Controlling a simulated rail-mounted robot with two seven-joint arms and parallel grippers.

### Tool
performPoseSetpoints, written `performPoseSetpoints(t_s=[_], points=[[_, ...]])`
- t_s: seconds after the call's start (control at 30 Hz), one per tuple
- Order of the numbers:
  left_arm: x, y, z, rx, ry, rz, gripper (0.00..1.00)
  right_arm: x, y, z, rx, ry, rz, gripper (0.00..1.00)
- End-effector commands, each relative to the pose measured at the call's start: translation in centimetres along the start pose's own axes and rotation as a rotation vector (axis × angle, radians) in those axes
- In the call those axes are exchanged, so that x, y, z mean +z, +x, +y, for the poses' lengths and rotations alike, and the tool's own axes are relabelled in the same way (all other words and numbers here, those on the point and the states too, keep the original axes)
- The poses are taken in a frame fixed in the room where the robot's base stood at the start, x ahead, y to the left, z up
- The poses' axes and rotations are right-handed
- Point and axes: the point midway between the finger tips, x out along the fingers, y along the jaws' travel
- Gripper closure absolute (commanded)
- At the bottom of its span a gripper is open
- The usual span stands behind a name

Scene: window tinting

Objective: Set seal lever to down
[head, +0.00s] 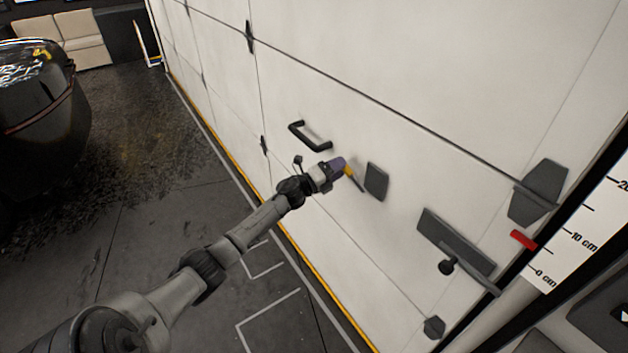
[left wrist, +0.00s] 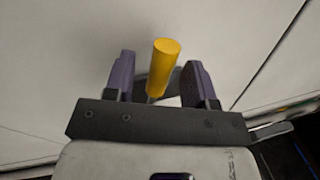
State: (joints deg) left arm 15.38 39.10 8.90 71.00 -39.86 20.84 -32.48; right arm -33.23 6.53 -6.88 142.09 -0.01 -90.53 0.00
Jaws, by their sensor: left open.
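A lever with a yellow grip (head: 348,171) sits beside a small dark plate (head: 376,182) on the white door. I take it for the seal lever; no label is readable. My left gripper (head: 341,164) is open at the yellow grip, its purple fingers close to it. In the left wrist view the yellow grip (left wrist: 163,62) stands between the two spread fingers, with a visible gap on each side. The lever's lower part is partly hidden by the gripper body. My right gripper is not in view.
A black handle (head: 310,136) is on the door left of the lever. To the right are a long dark plate (head: 455,241), a black knob (head: 446,267), a red marker (head: 523,240) and a centimetre scale (head: 578,240). A dark vehicle (head: 40,110) stands at far left.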

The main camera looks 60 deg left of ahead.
Motion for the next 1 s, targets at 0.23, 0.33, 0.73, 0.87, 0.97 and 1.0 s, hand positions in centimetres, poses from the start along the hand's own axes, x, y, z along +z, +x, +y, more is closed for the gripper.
performPoseSetpoints(t_s=[0.23, 0.33, 0.73, 0.87, 0.97, 1.0], points=[[-0.1, -4.5, 0.0, 0.003, 0.0, 0.001, 0.49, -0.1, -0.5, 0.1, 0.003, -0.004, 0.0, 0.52], [-0.1, -6.0, 0.1, 0.003, -0.001, 0.001, 0.49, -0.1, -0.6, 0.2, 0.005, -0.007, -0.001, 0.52], [0.0, -9.7, 0.0, 0.001, -0.001, -0.001, 0.49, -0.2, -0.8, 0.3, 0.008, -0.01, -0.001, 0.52], [0.0, -10.0, 0.0, 0.001, -0.001, -0.001, 0.49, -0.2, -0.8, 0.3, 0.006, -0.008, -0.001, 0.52], [0.0, -10.0, 0.0, 0.001, -0.001, -0.001, 0.49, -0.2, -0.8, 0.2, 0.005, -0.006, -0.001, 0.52], [0.0, -10.0, 0.0, 0.001, -0.001, -0.001, 0.49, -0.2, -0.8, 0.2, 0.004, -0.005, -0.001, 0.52]])
